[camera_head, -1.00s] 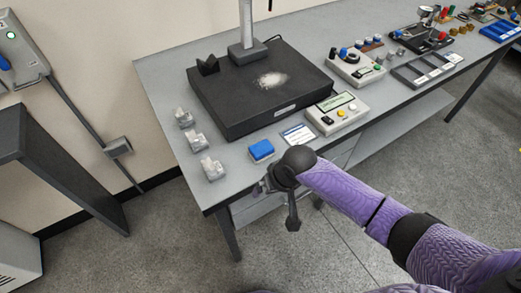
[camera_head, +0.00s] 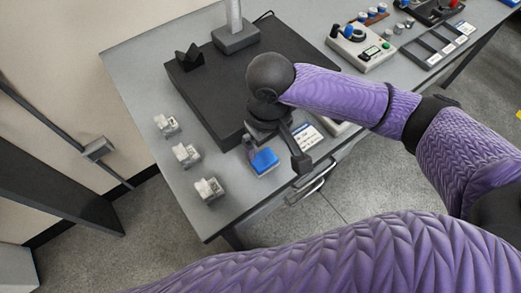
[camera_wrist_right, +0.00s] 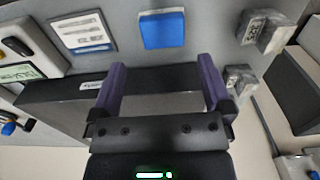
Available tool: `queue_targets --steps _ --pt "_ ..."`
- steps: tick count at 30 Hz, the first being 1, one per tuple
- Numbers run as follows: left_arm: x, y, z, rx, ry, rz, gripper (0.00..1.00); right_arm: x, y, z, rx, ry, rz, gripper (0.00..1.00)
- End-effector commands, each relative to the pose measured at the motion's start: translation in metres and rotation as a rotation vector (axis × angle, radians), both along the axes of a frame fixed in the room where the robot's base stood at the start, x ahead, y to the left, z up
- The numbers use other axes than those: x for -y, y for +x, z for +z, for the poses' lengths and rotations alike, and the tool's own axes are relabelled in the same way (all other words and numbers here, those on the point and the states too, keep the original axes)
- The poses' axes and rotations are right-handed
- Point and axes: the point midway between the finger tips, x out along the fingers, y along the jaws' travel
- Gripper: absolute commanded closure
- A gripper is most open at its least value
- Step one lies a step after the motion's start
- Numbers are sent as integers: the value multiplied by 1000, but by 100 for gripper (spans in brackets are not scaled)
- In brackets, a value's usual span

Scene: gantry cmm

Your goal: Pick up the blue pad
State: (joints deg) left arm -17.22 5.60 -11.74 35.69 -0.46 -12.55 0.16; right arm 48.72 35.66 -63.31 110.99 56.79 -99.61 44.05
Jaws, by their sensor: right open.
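The blue pad (camera_head: 264,161) lies flat on the grey table near its front edge, beside a white-and-blue card. My right gripper (camera_head: 276,153) is above the table by the pad, with one finger on each side of it in the head view. In the right wrist view the pad (camera_wrist_right: 162,30) shows whole, just beyond the open fingers (camera_wrist_right: 161,70) and roughly centred between them. The gripper is empty and apart from the pad. My left gripper is out of view.
A black slab (camera_head: 212,85) with a column stands right behind the pad. Several small metal fixtures (camera_head: 186,154) line the table's left side. The card (camera_head: 308,138) lies close to the pad's right. A control box (camera_head: 360,48) stands further right.

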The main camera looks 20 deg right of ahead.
Motion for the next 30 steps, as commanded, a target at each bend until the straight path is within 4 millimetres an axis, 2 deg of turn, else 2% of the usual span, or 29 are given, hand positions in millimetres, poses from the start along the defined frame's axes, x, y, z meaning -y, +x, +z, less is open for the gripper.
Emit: queue_targets --steps 1,3,12,18,28,30 --pt "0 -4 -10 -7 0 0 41 0 0 -16 -5 -2 -1 0" --pt "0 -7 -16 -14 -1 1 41 0 0 -30 -4 -1 -2 0" --pt "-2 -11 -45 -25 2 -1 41 -4 6 -81 -2 -1 0 0" --pt "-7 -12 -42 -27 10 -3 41 -5 6 -79 1 0 1 0" --pt "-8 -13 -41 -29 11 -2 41 -5 6 -79 1 0 1 70" --pt "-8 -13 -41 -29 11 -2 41 -5 6 -79 1 1 1 71"
